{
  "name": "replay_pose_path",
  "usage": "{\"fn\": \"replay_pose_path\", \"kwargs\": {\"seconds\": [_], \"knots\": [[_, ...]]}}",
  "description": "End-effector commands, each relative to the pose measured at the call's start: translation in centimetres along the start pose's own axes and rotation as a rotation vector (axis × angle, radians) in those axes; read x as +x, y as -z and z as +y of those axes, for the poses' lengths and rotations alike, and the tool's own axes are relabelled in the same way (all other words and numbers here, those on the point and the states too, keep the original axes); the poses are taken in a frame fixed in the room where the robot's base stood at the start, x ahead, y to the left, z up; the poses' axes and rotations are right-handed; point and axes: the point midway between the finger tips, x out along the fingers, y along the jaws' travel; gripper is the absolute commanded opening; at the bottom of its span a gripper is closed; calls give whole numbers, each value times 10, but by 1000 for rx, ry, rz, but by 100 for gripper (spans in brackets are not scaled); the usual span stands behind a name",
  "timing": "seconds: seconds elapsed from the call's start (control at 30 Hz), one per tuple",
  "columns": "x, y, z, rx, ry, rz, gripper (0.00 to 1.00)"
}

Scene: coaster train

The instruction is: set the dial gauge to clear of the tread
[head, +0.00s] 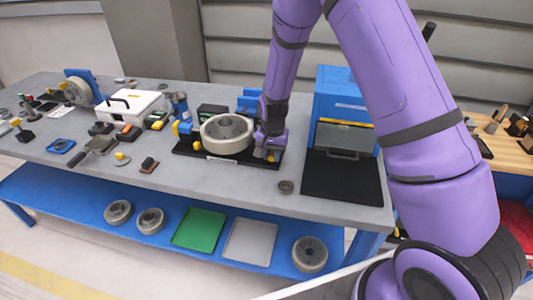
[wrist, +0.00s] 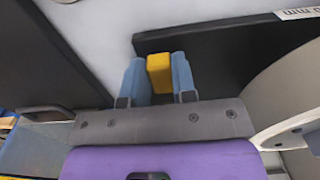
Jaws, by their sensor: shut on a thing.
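A grey wheel (head: 227,130) lies flat on a black base plate (head: 215,161) on the bench. My gripper (head: 267,154) is at the right end of this plate, just right of the wheel. In the wrist view its two blue-grey fingers (wrist: 160,80) are shut on a yellow block (wrist: 159,73), at the edge of the black plate (wrist: 220,45). The wheel's pale rim (wrist: 275,95) shows at the right there. I cannot clearly make out the dial gauge or its dial face; a blue and yellow fitting (head: 184,128) stands left of the wheel.
A blue machine (head: 340,97) with a black mat (head: 342,178) stands close on the right. A small grey ring (head: 286,187) lies in front. A white box (head: 130,106) and small tools are at left. The lower shelf (head: 80,203) holds wheels and trays. The front bench strip is mostly clear.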

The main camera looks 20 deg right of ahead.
Motion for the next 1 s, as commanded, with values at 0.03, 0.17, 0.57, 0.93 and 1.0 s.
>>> {"fn": "replay_pose_path", "kwargs": {"seconds": [0.03,0.17,0.57,0.93,1.0], "knots": [[1,0,4,1,-6,-4,0],[1,0,4,2,-7,-4,32],[-1,0,2,1,-4,-3,51],[-54,0,2,1,-2,0,51],[-68,0,2,0,-2,0,51]]}}
